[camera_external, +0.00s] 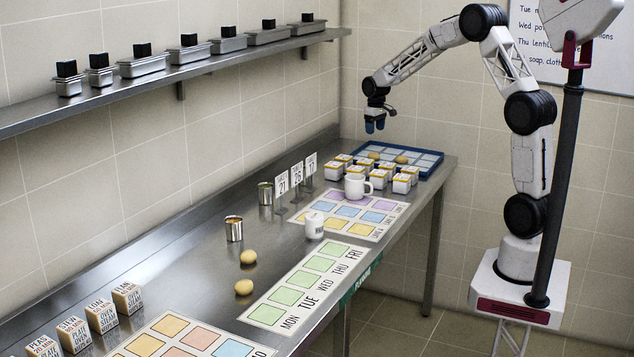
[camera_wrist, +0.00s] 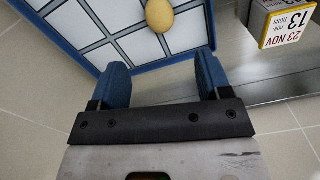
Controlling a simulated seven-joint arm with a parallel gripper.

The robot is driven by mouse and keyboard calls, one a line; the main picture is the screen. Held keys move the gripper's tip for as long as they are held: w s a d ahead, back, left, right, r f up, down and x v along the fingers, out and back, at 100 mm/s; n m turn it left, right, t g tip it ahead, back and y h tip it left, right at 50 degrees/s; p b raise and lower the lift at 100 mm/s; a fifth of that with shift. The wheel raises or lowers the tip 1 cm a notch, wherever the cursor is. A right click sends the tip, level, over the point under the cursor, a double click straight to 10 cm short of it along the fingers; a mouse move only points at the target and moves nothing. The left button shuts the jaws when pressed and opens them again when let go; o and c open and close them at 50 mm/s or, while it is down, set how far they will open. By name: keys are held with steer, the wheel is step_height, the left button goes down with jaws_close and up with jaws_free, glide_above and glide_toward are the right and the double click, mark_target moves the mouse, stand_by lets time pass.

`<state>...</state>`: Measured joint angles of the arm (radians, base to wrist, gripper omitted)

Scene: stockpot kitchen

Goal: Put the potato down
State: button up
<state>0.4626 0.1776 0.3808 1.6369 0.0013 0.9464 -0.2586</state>
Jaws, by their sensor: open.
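My gripper (camera_external: 375,126) hangs above the far end of the counter, over or near the blue-rimmed tray (camera_external: 433,172). In the wrist view my gripper (camera_wrist: 162,68) has its two blue fingers wide apart with nothing between them. A tan potato (camera_wrist: 160,15) rests on the white gridded tray (camera_wrist: 110,18), beyond the fingertips. In the external view two potatoes sit on this tray, one on the left (camera_external: 374,155) and one on the right (camera_external: 401,160). I cannot tell which one the wrist view shows. Two more potatoes (camera_external: 248,257) (camera_external: 243,287) lie on the counter.
Several small labelled boxes (camera_external: 401,184) and a white mug (camera_external: 356,186) stand in front of the tray. A dated box (camera_wrist: 283,22) is at the wrist view's right. Number signs (camera_external: 297,174), two cans (camera_external: 234,229), a white jar (camera_external: 314,226) and printed mats (camera_external: 300,290) occupy the counter.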

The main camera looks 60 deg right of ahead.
steer(key=s+a+r+n+t, duration=0.1)
steer(key=s+a+r, duration=0.6)
steer(key=s+a, duration=0.3)
steer(key=s+a+r, duration=0.7)
steer(key=a, duration=0.5)
steer(key=s+a, duration=0.4)
steer(key=s, duration=0.4)
steer(key=s+a+f+t, duration=0.1)
steer(key=s+a, duration=0.4)
steer(key=s, duration=0.4)
steer(key=s+a+n, duration=0.1)
steer(key=s+a, duration=0.4)
steer(key=s, duration=0.4)
steer(key=shift+s+f+t, duration=0.25)
steer(key=shift+f+t, duration=0.05)
